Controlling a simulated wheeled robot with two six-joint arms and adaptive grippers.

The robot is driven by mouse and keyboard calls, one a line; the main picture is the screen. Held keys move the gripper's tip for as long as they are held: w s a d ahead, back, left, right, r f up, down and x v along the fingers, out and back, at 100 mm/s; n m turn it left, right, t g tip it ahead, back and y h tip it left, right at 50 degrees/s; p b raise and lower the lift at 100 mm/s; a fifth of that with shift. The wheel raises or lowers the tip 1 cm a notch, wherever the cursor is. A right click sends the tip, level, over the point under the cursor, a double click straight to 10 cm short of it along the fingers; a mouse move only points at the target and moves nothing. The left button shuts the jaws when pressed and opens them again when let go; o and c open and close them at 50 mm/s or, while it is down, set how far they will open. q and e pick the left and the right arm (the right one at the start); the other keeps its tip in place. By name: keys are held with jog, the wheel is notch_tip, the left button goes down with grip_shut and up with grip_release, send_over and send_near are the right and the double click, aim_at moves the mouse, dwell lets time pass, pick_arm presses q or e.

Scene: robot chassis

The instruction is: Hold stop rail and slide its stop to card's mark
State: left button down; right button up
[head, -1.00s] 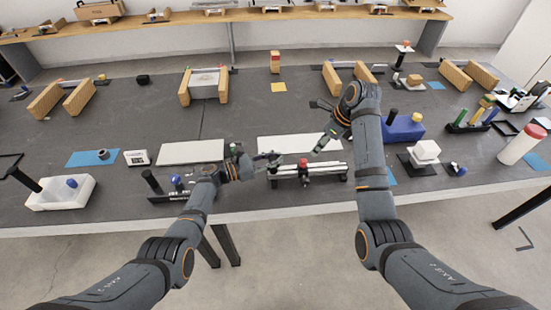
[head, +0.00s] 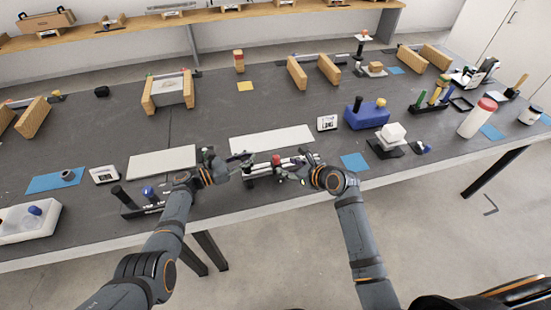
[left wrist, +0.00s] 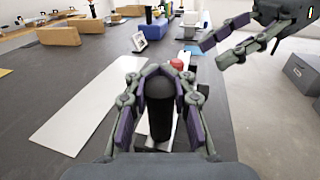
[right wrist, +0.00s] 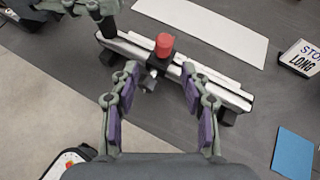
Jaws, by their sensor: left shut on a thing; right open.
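The stop rail (right wrist: 215,85) is a white and black bar on the dark table. Its stop (right wrist: 158,62) is a black block with a red knob (right wrist: 164,44), partway along; the knob also shows in the head view (head: 276,160). My left gripper (head: 242,160) is shut on the rail's black upright handle (left wrist: 160,108) at its left end. My right gripper (right wrist: 160,76) is open, its fingers apart just in front of the stop. The card (right wrist: 302,58) reads "STOP LONG" and stands behind right of the rail; it shows small in the head view (head: 327,123).
A white panel (head: 272,139) lies behind the rail and another (head: 162,162) to its left. A blue mat (head: 354,161) and a white block on a black base (head: 391,136) are at right. The table's front edge runs close before the rail.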

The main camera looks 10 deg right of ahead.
aim_at(277, 158)
jog(key=w+a+f, duration=0.1)
jog(key=w, duration=0.1)
jog(key=w+a+f+m+t, duration=0.1)
jog(key=w, duration=0.1)
jog(key=w+a+f+m+t, duration=0.1)
jog(key=w, duration=0.2)
jog(key=shift+a+f, duration=0.1)
jog(key=shift+f, duration=0.1)
dwell(0.4)
jog(key=shift+s, duration=0.1)
grip_shut()
